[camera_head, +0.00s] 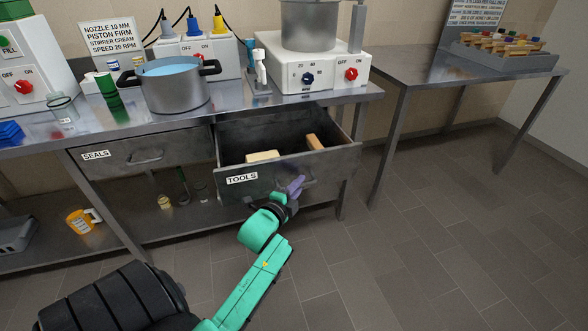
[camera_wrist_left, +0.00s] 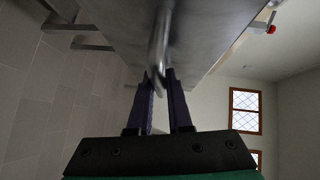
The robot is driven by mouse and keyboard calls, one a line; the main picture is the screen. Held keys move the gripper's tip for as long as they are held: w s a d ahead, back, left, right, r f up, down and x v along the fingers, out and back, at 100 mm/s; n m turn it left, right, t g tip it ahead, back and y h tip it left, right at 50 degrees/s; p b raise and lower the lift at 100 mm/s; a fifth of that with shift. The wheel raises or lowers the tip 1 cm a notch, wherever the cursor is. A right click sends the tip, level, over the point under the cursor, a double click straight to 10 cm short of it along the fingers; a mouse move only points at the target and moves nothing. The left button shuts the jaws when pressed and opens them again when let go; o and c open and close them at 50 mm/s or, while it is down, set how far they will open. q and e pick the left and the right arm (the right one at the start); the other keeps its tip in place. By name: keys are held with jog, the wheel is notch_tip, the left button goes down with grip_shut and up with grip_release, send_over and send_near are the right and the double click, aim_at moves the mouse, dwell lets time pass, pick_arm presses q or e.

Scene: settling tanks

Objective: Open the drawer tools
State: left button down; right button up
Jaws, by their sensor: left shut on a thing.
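The tools drawer (camera_head: 335,166) stands pulled out from under the steel table, its label "TOOLS" on the left of its front. Inside lie a pale yellow block and a brown wooden piece (camera_head: 314,141). My left gripper (camera_head: 297,184) is at the drawer's front, its purple fingers shut on the drawer handle (camera_head: 310,181). In the left wrist view the handle (camera_wrist_left: 160,55) runs between the two fingers (camera_wrist_left: 163,100). My right gripper is in neither view.
The seals drawer (camera_head: 115,155) beside it is shut. The table top holds a pot (camera_head: 178,92) of blue liquid, a hot plate (camera_head: 310,75) with a pot, and control boxes. An orange mug (camera_head: 82,221) stands on the lower shelf. The floor (camera_head: 430,230) at the right is clear.

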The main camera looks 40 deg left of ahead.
pick_arm(q)
jog(key=shift+s+d+p, duration=0.15)
jog(key=shift+s+d, duration=0.3)
jog(key=shift+d, duration=0.2)
jog(key=shift+s+d+p, duration=0.15)
jog(key=shift+s+d, duration=0.25)
jog(key=shift+d, duration=0.2)
jog(key=c, duration=0.8)
grip_release()
jog(key=shift+c, duration=0.2)
jog(key=v, duration=1.4)
jog(key=shift+s, duration=0.25)
